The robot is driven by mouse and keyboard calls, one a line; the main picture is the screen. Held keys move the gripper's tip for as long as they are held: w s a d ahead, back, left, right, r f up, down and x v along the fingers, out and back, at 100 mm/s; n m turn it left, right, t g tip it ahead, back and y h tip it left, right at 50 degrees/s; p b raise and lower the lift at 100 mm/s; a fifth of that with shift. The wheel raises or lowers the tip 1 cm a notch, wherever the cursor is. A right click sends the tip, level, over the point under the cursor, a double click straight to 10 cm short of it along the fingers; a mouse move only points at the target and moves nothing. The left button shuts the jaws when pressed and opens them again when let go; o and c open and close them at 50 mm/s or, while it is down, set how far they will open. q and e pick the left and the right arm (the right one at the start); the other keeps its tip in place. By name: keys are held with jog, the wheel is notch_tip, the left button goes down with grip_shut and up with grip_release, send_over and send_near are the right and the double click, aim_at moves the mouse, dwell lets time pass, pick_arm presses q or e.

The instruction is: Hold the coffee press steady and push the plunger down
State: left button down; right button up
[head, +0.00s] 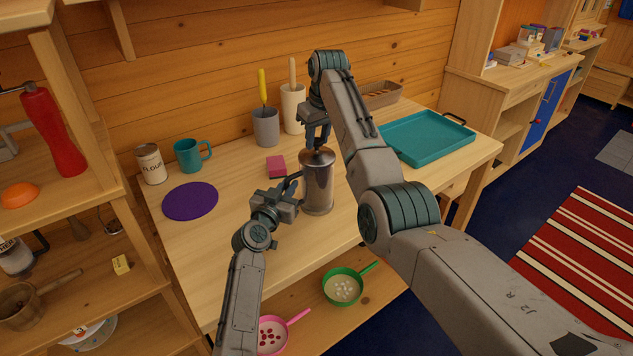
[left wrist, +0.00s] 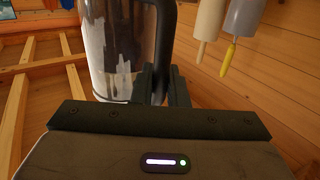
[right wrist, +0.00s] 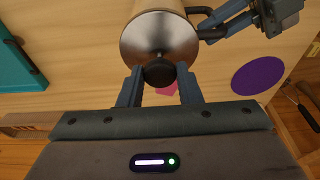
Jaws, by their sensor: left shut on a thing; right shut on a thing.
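The coffee press (head: 318,188), a silvery cylinder with a metal lid (right wrist: 160,38), stands upright near the table's front edge. My left gripper (head: 291,186) is beside it at its left, shut on its dark handle (left wrist: 163,45); the left wrist view shows the handle between the fingers. My right gripper (head: 318,138) points down from above the lid. It is shut on the dark round plunger knob (right wrist: 159,72), with a bit of rod showing between knob and lid. How far down the plunger sits inside is hidden.
On the wooden table (head: 235,235) are a purple mat (head: 190,201), a pink block (head: 276,166), a teal mug (head: 188,156), a flour can (head: 151,164), a grey utensil cup (head: 266,127) and a teal tray (head: 425,137). The table's front left is clear.

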jog(key=o, duration=0.9)
jog(key=shift+s+d+r, duration=0.15)
jog(key=shift+s+r, duration=0.05)
jog(key=shift+r, duration=0.95)
jog(key=shift+s+d+r, duration=0.1)
jog(key=shift+s+r, duration=0.05)
jog(key=shift+r, duration=1)
jog(key=shift+s+d+r, duration=0.15)
jog(key=shift+s+r, duration=0.05)
jog(key=shift+r, duration=0.95)
